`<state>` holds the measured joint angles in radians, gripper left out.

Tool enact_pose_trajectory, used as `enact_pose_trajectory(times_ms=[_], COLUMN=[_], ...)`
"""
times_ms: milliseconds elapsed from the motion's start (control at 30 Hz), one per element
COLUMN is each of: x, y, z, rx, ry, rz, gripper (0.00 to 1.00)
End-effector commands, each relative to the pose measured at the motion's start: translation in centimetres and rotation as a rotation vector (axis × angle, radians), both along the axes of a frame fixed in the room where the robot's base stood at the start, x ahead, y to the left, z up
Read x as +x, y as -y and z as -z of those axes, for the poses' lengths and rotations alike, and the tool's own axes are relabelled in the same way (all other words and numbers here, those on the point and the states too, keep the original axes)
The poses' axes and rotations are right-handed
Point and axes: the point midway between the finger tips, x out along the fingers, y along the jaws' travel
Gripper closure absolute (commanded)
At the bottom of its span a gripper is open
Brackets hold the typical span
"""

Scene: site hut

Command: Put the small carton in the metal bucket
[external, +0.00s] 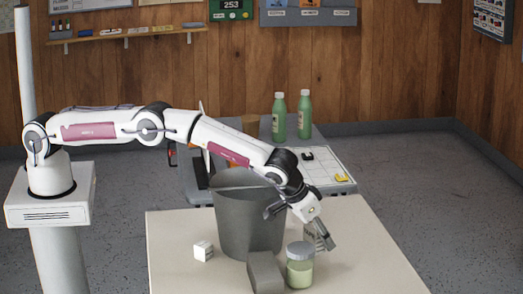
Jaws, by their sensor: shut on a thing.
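The metal bucket (247,222) is a tall grey open pail standing upright near the middle of the pale table, with its handle across the rim. My gripper (320,238) is right of the bucket, pointing down and to the right, low over the table behind a jar. It is shut on a small greyish thing, mostly hidden by the fingers; I cannot tell whether this is the small carton. A small white box (203,251) with a darker stripe sits on the table left of the bucket, apart from my gripper.
A lidded jar with pale green contents (300,271) stands close in front of my gripper. A grey block (265,273) is between the jar and the bucket's front. Two green bottles (279,117) (304,115) stand on a surface behind. The table's right side is clear.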

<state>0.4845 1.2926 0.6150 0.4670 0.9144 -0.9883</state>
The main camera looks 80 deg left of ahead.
Motion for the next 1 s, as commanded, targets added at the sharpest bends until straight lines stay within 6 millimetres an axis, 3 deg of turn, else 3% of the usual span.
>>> enact_pose_trajectory(times_ms=[367, 767, 1000], x=[0.0, 0.0, 0.0], y=[0.0, 0.0, 0.0], z=[0.2, 3.8, 4.1], rx=[-0.001, 0.000, -0.001], ry=[0.001, 0.002, 0.002], rz=[0.001, 0.001, 0.001], gripper=[0.77, 0.77, 0.77])
